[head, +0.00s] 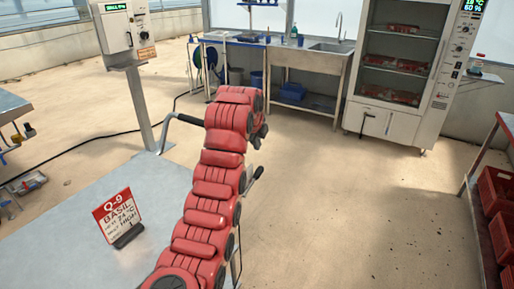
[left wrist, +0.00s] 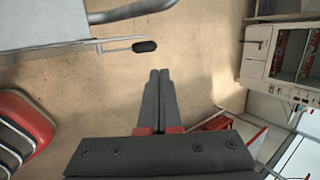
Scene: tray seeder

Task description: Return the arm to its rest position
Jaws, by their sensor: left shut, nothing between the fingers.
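My left arm, with red padded links, rises from the bottom of the head view and reaches up over the right edge of the metal bench (head: 75,225). Its fingers cannot be made out clearly there. In the left wrist view my left gripper (left wrist: 159,73) shows with its two dark fingers together and nothing between them. It hangs over bare floor, apart from any object. My right gripper is in neither view.
A lever with a black knob (left wrist: 145,46) juts from the bench side near the left gripper. A sign (head: 117,217) stands on the bench; a control box (head: 118,28) on a post is behind. A cabinet (head: 400,75) and red crates (head: 497,195) stand right. The middle floor is clear.

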